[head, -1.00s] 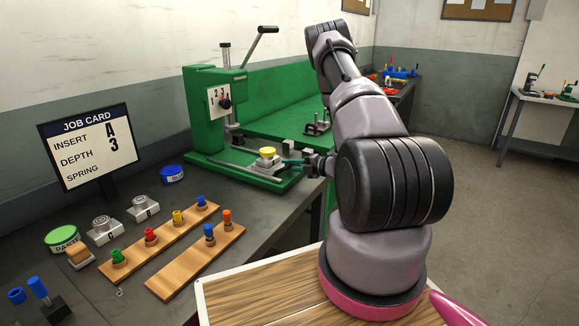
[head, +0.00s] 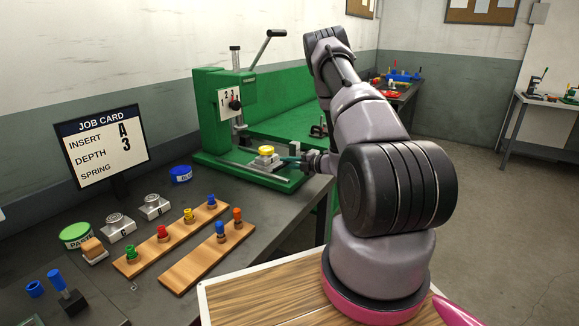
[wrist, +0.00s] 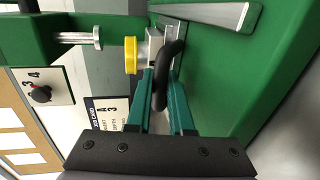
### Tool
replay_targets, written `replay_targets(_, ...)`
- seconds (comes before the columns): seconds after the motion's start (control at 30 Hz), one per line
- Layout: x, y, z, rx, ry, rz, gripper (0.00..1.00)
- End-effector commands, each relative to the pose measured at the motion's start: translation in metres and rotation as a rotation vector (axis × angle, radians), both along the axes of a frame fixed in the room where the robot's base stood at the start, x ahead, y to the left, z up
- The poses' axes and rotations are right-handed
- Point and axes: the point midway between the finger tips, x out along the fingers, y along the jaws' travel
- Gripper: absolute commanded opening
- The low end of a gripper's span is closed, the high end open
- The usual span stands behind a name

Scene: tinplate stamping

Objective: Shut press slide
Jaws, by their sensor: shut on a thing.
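The green press (head: 210,115) stands on the bench with its slide (head: 260,168) partly out to the right of the ram (head: 240,132). The slide carries a metal block with a yellow round piece (head: 265,150) on top. In the wrist view, the yellow piece (wrist: 131,55) is beside the ram's end (wrist: 96,38), with a gap between them. My gripper (head: 292,159) is at the slide's outer end. Its teal fingers (wrist: 162,80) are shut on the slide's black handle (wrist: 172,62).
A job card (head: 103,145) reads insert A, depth 3. The depth dial (wrist: 41,94) is on the press front. Wooden racks (head: 208,255) with coloured pegs, metal blocks (head: 118,228) and a green-lidded paste tin (head: 75,235) stand on the near bench, clear of the slide.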

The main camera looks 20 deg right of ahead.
Motion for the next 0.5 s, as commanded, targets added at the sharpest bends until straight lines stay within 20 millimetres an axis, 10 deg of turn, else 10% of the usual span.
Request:
replay_targets(0.13,0.0001,-0.0009,0.0004,-0.001,-0.001,-0.002,0.00)
replay_targets(0.17,0.0001,-0.0009,0.0004,-0.001,-0.001,-0.002,0.31)
replay_targets(0.5,-0.0013,-0.0021,0.0006,-0.001,-0.001,-0.002,0.32)
